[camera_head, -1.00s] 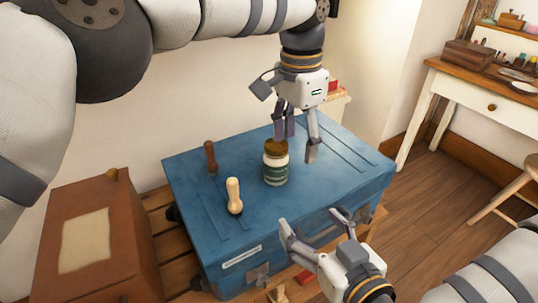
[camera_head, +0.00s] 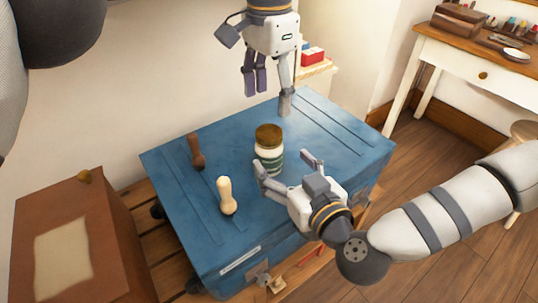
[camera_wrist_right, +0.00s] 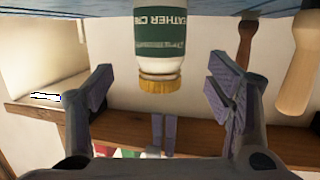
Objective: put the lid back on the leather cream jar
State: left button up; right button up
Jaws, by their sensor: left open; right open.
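The leather cream jar (camera_head: 268,163), white with a green label, stands upright on the blue trunk. Its brown-gold lid (camera_head: 268,134) sits on top of the jar. The right wrist view shows the jar (camera_wrist_right: 160,35) upside down, with the gold lid (camera_wrist_right: 160,84) against the neck; whether it is screwed tight cannot be told. My left gripper (camera_head: 268,98) is open and empty, above and behind the jar. My right gripper (camera_head: 285,165) is open at the jar's near side, with its fingers spread towards the jar and not closed on it.
The blue trunk (camera_head: 325,150) also holds a dark-handled tool (camera_head: 195,152) and a pale wooden-handled tool (camera_head: 226,196), left of the jar. A brown box (camera_head: 110,240) stands at left. A desk (camera_head: 440,55) with small items is at right. The trunk's right-hand top is clear.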

aim_at(269, 148)
jog(key=x, duration=0.7)
jog(key=shift+w+f, duration=0.1)
jog(key=shift+w, duration=0.05)
grip_shut()
pick_arm(q)
jog(key=n, duration=2.7)
